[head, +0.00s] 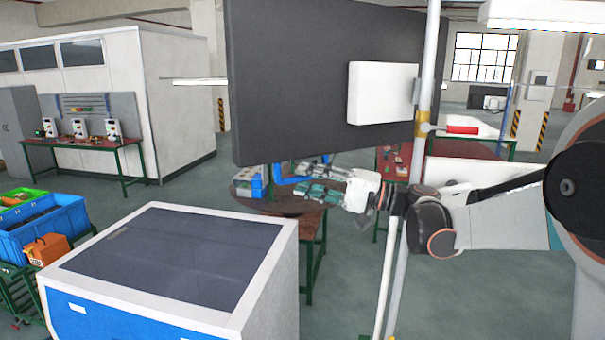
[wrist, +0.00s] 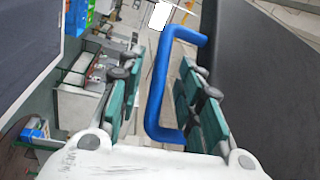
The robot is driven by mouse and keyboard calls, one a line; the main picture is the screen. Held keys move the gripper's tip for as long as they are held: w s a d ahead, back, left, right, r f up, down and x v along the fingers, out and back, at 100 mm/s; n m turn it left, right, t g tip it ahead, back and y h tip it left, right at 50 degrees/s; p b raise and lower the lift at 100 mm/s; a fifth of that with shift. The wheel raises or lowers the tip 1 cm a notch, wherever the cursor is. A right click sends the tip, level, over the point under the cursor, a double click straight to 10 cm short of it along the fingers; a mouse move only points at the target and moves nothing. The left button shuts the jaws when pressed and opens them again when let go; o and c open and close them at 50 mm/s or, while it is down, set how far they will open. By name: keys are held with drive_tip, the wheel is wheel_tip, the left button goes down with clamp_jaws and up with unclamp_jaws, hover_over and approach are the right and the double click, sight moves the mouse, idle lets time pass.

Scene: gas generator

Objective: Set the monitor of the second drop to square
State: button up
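A large dark monitor (head: 320,70), seen from behind with a white box (head: 383,93) on its back, hangs on a white pole. A blue handle (wrist: 157,95) shows in the wrist view, with its ends running toward the dark panel (wrist: 262,90) on the right. My gripper (head: 305,181) is below the monitor's lower edge in the head view. In the wrist view my gripper (wrist: 162,95) is open, with its teal fingers on either side of the handle. A gap shows on the left; contact on the right cannot be told.
A white and blue cabinet (head: 255,237) with a dark top stands at the front left. Blue crates (head: 50,228) are at the far left. A red-topped workbench (head: 90,146) stands by the back wall. Another dark panel (wrist: 28,50) fills the upper left of the wrist view.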

drive_tip(key=shift+x, duration=0.85)
clamp_jaws()
